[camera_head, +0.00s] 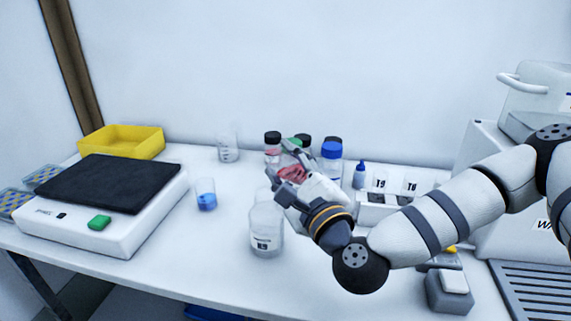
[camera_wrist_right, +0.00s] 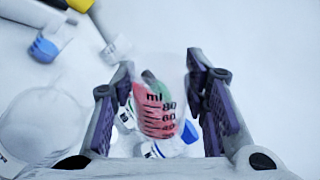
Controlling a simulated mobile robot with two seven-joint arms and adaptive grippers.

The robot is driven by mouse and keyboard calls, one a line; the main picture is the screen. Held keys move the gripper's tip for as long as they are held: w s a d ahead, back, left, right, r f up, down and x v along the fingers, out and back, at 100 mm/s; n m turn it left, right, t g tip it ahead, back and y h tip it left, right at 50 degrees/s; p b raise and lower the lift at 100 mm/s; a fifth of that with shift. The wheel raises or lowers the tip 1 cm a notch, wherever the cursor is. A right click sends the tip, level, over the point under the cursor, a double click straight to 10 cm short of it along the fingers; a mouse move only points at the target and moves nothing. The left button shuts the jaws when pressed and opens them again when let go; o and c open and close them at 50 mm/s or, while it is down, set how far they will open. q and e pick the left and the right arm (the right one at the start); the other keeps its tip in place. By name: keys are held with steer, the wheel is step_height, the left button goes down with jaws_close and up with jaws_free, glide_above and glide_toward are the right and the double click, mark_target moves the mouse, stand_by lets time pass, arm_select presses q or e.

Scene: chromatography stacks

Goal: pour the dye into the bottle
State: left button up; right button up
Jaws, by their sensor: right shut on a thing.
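My right gripper (camera_head: 287,172) is shut on a small clear beaker of red liquid (camera_head: 294,175). In the right wrist view the beaker (camera_wrist_right: 158,110) sits between the two fingers, with its ml scale showing. A clear bottle (camera_head: 266,230) with a white label stands on the bench just left of and in front of the gripper. The bottle also shows at the left of the wrist view (camera_wrist_right: 38,125). The beaker is beside and above it, apart from its mouth. A beaker of blue liquid (camera_head: 206,196) stands further left. My left gripper is out of view.
Several capped bottles (camera_head: 331,160) stand behind the gripper. A clear glass vessel (camera_head: 228,148) is at the back. A hotplate-like device (camera_head: 140,205) and a yellow tray (camera_head: 122,142) are at left. A rack with labels (camera_head: 378,205) is at right. The bench's front middle is clear.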

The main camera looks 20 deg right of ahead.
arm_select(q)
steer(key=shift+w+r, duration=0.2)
arm_select(e)
steer(key=shift+a+n, duration=0.1)
steer(key=shift+n, duration=0.6)
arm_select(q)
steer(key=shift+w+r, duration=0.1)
arm_select(e)
steer(key=shift+a+n+y+p, duration=0.1)
steer(key=shift+n+y+p, duration=0.3)
steer(key=shift+n, duration=0.2)
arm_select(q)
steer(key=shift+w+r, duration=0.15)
arm_select(e)
steer(key=shift+r+n, duration=0.1)
steer(key=shift+n, duration=0.4)
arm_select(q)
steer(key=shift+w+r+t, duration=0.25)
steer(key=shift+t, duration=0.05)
